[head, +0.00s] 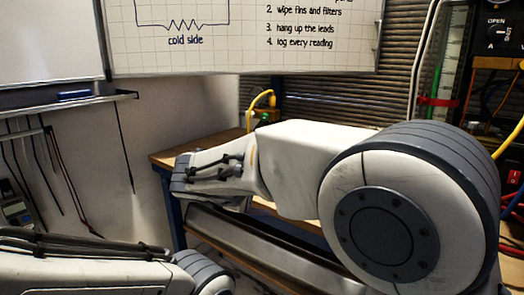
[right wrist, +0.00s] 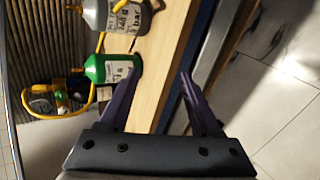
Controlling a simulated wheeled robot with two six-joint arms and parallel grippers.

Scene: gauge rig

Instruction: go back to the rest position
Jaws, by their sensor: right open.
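My right gripper (right wrist: 158,78) shows in the right wrist view, with its two purple fingers spread apart and nothing between them. The wooden bench top and its blue edge lie beyond the fingers. The left finger overlaps the picture of a green labelled bottle (right wrist: 108,68); I cannot tell whether they touch. In the head view my right arm crosses the middle and right, and its fingers cannot be made out. Part of my left arm is at the lower left; its gripper is not in view.
A grey labelled bottle (right wrist: 116,14) stands near the green one. A gauge with a yellow hose (right wrist: 44,100) is at the left. A wooden bench (head: 178,157) stands behind my right arm. A whiteboard (head: 240,50) and hanging leads (head: 62,170) are behind. Tiled floor (right wrist: 270,90) is clear at right.

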